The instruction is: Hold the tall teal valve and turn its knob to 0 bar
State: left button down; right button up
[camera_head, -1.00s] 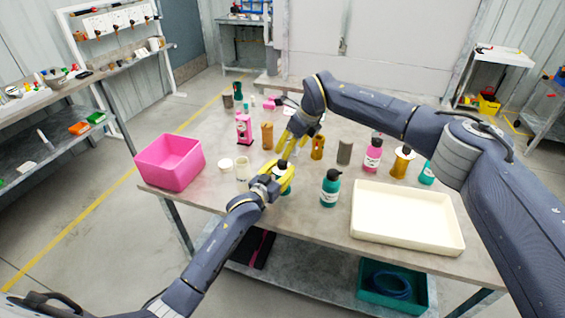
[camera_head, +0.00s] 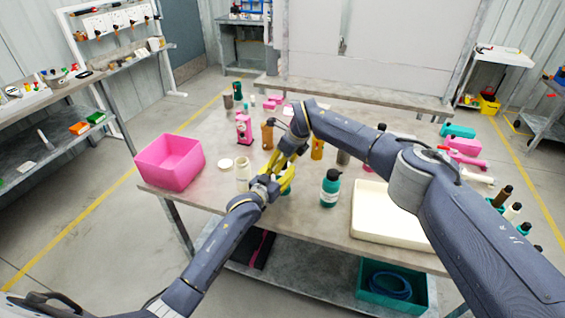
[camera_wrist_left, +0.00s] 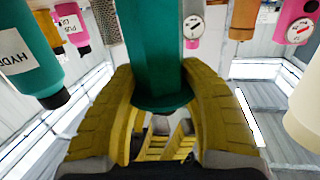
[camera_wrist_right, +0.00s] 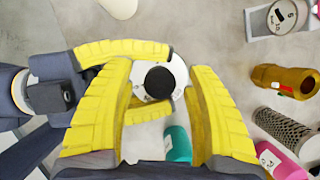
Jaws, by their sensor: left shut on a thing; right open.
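The tall teal valve (camera_wrist_left: 155,50) is upright in the left wrist view, with my left gripper (camera_wrist_left: 163,105) shut around its body. In the head view my left gripper (camera_head: 274,186) stands over the table left of centre, and the arms largely hide the valve. In the right wrist view a white dial with a black knob (camera_wrist_right: 160,82) shows from above. My right gripper (camera_wrist_right: 165,90) is open, with one finger on each side of the dial. I cannot tell whether the fingers touch it. The dial reading is not legible. In the head view the right gripper (camera_head: 286,158) is close above the left.
A black-capped teal bottle (camera_head: 330,190) stands just right of the grippers. A cream tray (camera_head: 365,238) lies further right, partly behind my right arm. Several pumps stand behind.

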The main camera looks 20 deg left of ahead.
jog(key=shift+c, duration=0.3)
grip_shut()
jog(key=shift+m+t, duration=0.3)
jog(key=shift+m, duration=0.4)
jog(key=shift+o, duration=0.3)
grip_release()
